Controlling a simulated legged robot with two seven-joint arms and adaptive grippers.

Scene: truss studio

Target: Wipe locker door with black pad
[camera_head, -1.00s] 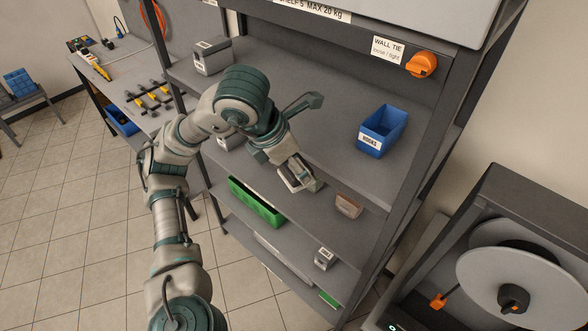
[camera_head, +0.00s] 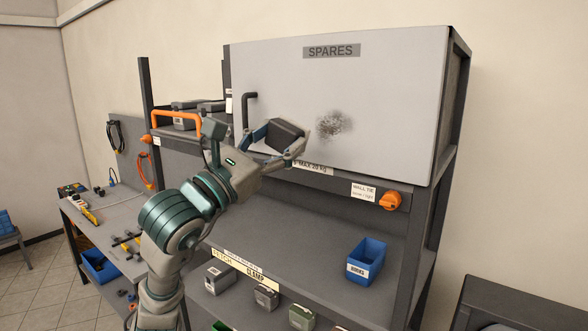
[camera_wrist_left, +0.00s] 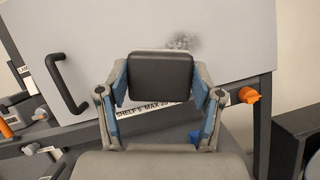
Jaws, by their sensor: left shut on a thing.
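The locker door (camera_head: 385,100) is a light grey panel labelled SPARES, on top of the shelf unit. My left gripper (camera_head: 288,146) is shut on the black pad (camera_head: 284,135), held in front of the door's lower part, just left of the smudge. In the left wrist view the pad (camera_wrist_left: 160,78) sits between both fingers. I cannot tell whether it touches the door. My right gripper is not in view.
An orange wall tie knob (camera_head: 390,201) sticks out below the door at right. A blue bin (camera_head: 367,261) stands on the shelf below. Grey cases and an orange handle (camera_head: 176,118) are left of the door. A workbench (camera_head: 105,236) with tools is further left.

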